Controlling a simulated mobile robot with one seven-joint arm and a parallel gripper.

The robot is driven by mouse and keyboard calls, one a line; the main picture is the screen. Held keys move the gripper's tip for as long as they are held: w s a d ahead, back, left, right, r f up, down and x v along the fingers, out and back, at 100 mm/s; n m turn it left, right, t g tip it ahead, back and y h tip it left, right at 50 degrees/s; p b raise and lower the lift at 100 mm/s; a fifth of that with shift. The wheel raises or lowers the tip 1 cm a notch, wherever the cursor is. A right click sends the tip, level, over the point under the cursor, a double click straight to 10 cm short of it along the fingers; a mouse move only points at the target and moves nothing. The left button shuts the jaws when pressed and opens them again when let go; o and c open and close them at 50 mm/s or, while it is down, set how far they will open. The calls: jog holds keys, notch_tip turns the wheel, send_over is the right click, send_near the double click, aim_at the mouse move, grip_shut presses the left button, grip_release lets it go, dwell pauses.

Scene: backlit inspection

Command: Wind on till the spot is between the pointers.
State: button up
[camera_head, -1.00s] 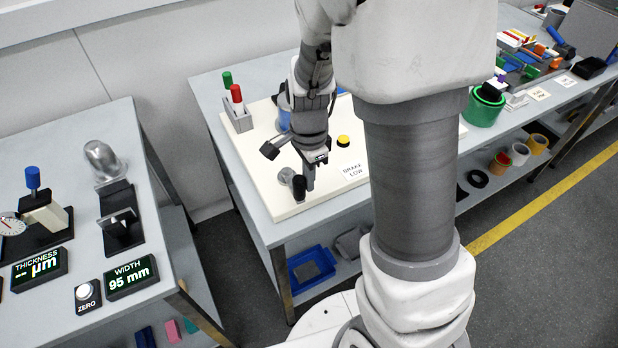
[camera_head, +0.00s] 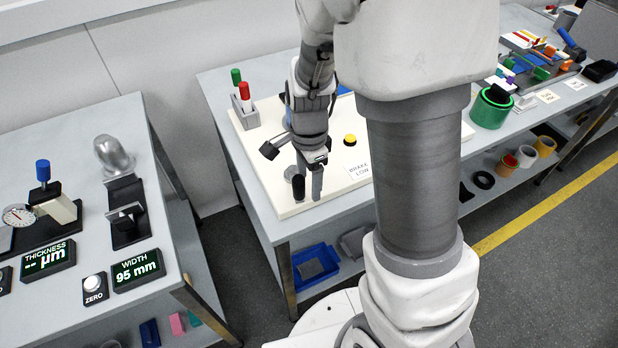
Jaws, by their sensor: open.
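A white board (camera_head: 262,176) on the middle table carries a black upright knob (camera_head: 292,190), which looks like a crank handle, beside a round grey metal part near its front left corner. My gripper (camera_head: 308,175) points down over this corner. One grey finger shows just right of the black knob; the other is mostly hidden. The jaws are open, and I cannot tell whether they touch the knob. The spot and the pointers do not show; my arm covers much of the board. A blue part shows partly behind my wrist.
A yellow button (camera_head: 350,140) and a label card (camera_head: 360,171) lie right of my gripper. A grey holder (camera_head: 246,117) with red and green pens stands at the board's back left. The left table (camera_head: 84,190) holds gauges and displays, one reading 95 mm.

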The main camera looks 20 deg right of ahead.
dwell(0.4)
notch_tip(320, 180, up, 8)
jog(key=p, duration=0.7)
dwell(0.4)
jog(key=s+r+n+t, duration=0.2)
jog(key=s+r+n, duration=0.4)
jog(key=r+n, duration=0.2)
jog(key=s+d+r+n+t, duration=0.1)
jog(key=s+r+n+t, duration=0.2)
jog(key=s+r+n, duration=0.4)
notch_tip(320, 180, up, 6)
jog(key=shift+s+d+f+n+t, duration=0.1)
jog(key=shift+s+d+n+t, duration=0.05)
jog(key=shift+d+n+t, duration=0.2)
jog(key=shift+d, duration=0.1)
